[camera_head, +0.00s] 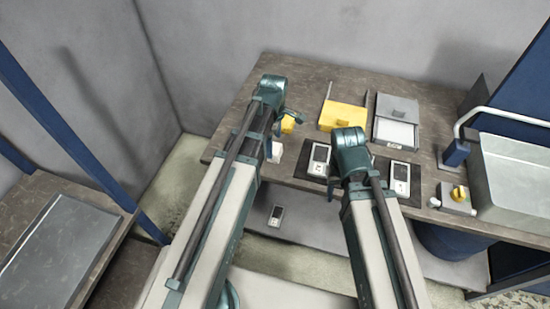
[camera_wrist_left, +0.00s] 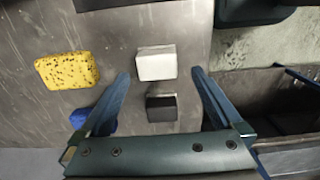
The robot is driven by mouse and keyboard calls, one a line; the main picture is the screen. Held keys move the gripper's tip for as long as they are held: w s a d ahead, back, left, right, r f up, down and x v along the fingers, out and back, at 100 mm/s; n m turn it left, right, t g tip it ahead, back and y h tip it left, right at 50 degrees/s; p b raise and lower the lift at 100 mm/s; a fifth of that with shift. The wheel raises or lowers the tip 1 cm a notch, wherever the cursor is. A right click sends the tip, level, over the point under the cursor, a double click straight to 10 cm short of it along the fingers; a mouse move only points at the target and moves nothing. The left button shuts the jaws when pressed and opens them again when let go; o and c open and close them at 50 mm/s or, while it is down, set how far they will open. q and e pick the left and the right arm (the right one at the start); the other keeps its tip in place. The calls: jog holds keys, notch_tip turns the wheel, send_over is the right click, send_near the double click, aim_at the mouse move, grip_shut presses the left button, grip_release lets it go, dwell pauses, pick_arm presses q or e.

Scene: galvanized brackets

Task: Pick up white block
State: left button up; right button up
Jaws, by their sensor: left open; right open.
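The white block (camera_wrist_left: 156,62) lies on the worktop in the left wrist view, between and a little beyond the fingers of my left gripper (camera_wrist_left: 160,73). In the head view the white block (camera_head: 276,153) shows beside my left arm's end, near the worktop's front edge. My left gripper is open and empty; its wrist hides most of it in the head view. I cannot tell its exact height above the block. My right gripper (camera_head: 334,183) is open over the dark mat, partly hidden by its own wrist.
A black block (camera_wrist_left: 161,108) lies close to the white one. A yellow sponge (camera_wrist_left: 67,70) and a blue object (camera_wrist_left: 79,118) are to the left. The head view shows handheld meters (camera_head: 319,160), a yellow box (camera_head: 342,117), a grey case (camera_head: 396,122) and a metal sink (camera_head: 515,180).

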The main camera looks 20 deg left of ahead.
aim_at(275, 148)
pick_arm(q)
jog(key=shift+w+d+f+b, duration=0.1)
jog(key=shift+f+b, duration=1.2)
jog(key=shift+f, duration=0.1)
jog(key=shift+w+f+b, duration=0.1)
jog(key=shift+f+b, duration=1.2)
jog(key=shift+f, duration=0.05)
jog(key=shift+r, duration=0.1)
jog(key=shift+c, duration=0.2)
jog(key=c, duration=1.3)
jog(key=shift+r, duration=0.1)
